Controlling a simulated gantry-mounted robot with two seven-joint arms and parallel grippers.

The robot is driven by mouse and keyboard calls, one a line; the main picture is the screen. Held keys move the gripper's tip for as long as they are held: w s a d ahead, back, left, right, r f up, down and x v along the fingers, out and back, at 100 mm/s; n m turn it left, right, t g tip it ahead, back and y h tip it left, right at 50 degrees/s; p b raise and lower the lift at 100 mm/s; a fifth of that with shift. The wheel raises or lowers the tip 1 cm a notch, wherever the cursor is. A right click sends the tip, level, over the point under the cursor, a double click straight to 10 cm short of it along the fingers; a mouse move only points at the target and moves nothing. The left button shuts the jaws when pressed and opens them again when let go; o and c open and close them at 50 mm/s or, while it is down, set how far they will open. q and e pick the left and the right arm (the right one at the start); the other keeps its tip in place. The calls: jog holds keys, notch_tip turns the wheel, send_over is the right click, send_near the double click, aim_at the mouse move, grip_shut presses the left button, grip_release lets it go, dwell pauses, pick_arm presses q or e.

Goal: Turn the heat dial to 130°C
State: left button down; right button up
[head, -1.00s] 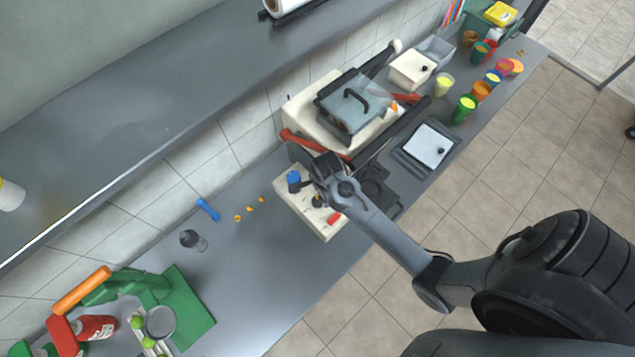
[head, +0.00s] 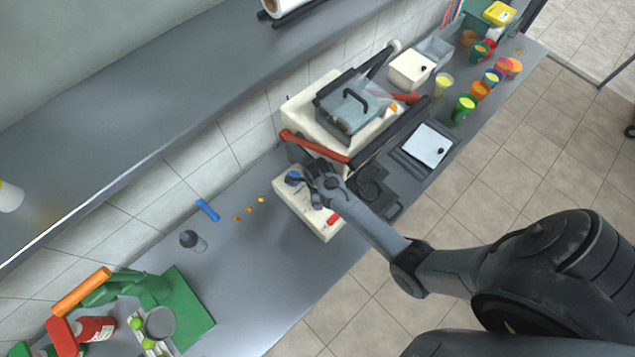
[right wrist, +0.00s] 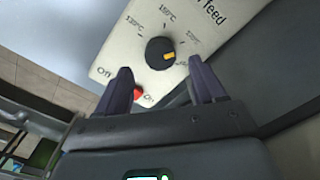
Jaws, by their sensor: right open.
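The heat dial (right wrist: 160,52) is a round black knob with a yellow mark, on a cream control panel (right wrist: 115,55). The mark sits on the knob's right side in the right wrist view, pointing away from the 130°C label at the upper left. My right gripper (right wrist: 160,67) is open, its two fingers apart with the dial just beyond and between their tips. I cannot tell whether they touch it. In the head view my right gripper (head: 316,192) is over the panel (head: 291,200) and largely hides the dial. My left gripper is not in view.
A red switch (right wrist: 138,93) marked Off and On sits near the left fingertip. The machine with a lidded box (head: 352,105) and a red handle (head: 315,146) stands behind. The counter left of the panel is mostly clear.

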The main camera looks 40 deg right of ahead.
jog(key=shift+f, duration=1.95)
jog(key=shift+c, duration=0.5)
jog(key=c, duration=1)
